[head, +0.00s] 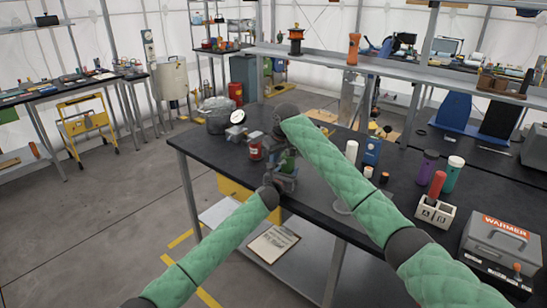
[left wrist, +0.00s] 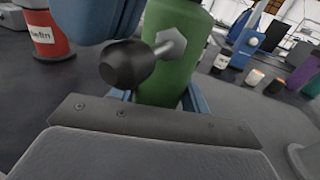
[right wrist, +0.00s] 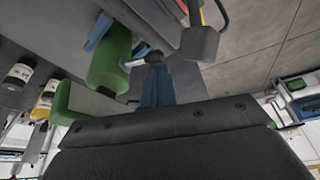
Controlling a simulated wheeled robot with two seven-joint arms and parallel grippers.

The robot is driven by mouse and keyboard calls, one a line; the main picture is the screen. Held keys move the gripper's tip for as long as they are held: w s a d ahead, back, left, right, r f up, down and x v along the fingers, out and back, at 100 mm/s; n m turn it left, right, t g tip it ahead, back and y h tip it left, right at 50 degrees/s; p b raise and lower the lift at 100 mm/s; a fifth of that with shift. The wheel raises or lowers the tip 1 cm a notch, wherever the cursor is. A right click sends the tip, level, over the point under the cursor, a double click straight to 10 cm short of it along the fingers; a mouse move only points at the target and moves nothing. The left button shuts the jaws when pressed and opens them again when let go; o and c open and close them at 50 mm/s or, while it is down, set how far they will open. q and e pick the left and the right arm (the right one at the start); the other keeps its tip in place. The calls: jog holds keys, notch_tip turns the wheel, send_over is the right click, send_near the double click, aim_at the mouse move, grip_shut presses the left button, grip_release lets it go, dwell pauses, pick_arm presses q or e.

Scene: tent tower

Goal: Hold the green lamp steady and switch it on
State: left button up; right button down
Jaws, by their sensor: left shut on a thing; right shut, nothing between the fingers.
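The green lamp (head: 287,163) stands upright near the table's front edge, largely hidden by my arms in the head view. Its green body (left wrist: 178,60) fills the middle of the left wrist view, with a black knob (left wrist: 126,63) on a metal stem. My left gripper (head: 281,181) is shut on the green body, low down. My right gripper (head: 281,140) is shut and empty. In the right wrist view its blue fingertips (right wrist: 157,82) are at the black knob (right wrist: 153,57), beside the green body (right wrist: 110,58); whether they touch it is unclear.
White cylinders, a blue box (head: 372,151), bottles and a grey warmer (head: 501,245) stand to the right on the black table (head: 325,205). A clipboard (head: 273,243) lies on the lower shelf.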

jog(key=shift+s+d, duration=0.2)
jog(key=shift+s, duration=0.05)
jog(key=shift+s+d+n, duration=0.5)
jog(key=shift+d+n, duration=0.15)
jog(key=shift+n, duration=0.05)
jog(key=shift+w, duration=0.15)
jog(key=shift+w+a, duration=0.15)
jog(key=shift+w, duration=0.5)
